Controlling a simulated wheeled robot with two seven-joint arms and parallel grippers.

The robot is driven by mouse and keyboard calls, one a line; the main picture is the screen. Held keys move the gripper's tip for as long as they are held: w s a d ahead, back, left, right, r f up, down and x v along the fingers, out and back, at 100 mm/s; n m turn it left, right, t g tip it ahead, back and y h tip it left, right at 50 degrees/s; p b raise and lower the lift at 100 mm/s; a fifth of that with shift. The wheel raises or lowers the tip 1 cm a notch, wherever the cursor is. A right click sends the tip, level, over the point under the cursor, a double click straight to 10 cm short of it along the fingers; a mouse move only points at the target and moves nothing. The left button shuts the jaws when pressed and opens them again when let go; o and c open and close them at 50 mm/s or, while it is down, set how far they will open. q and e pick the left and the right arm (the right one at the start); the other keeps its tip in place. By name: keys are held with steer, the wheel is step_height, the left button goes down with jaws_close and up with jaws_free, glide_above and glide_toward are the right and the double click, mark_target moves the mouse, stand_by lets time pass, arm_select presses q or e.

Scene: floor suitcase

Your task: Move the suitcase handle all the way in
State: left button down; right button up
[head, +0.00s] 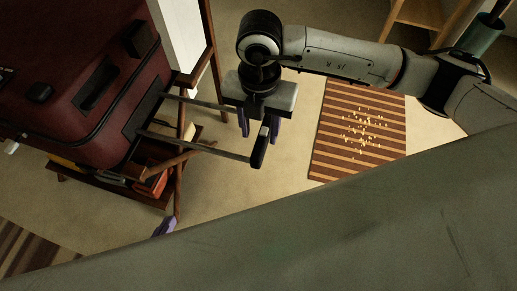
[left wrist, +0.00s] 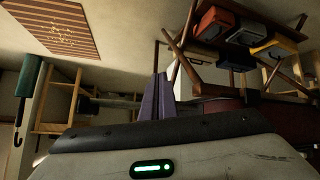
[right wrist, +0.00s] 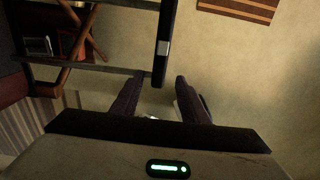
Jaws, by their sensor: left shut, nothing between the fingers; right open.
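The dark red suitcase (head: 70,75) is at the upper left of the head view. Its telescopic handle sticks out to the right on two thin rods and ends in a black grip (head: 259,152). My right gripper (head: 259,132) is open at the grip, pointing down. In the right wrist view the end of the black grip (right wrist: 163,40) shows between the fingertips (right wrist: 160,77), with gaps at both sides; whether it touches a finger is unclear. My left gripper (head: 163,228) is shut and empty below the suitcase, mostly hidden by my arm; its fingers show in the left wrist view (left wrist: 155,92).
The suitcase rests on a wooden folding rack (head: 115,188), with several small items under it. A striped mat (head: 325,150) with scattered yellow bits lies on the right. Another striped rug (head: 30,250) is at the lower left. The floor between handle and mat is clear.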

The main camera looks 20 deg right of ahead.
mark_target(259, 147)
step_height(259, 147, down, 8)
steer(key=shift+f+b, duration=0.15)
steer(key=shift+b, duration=0.75)
jaws_close()
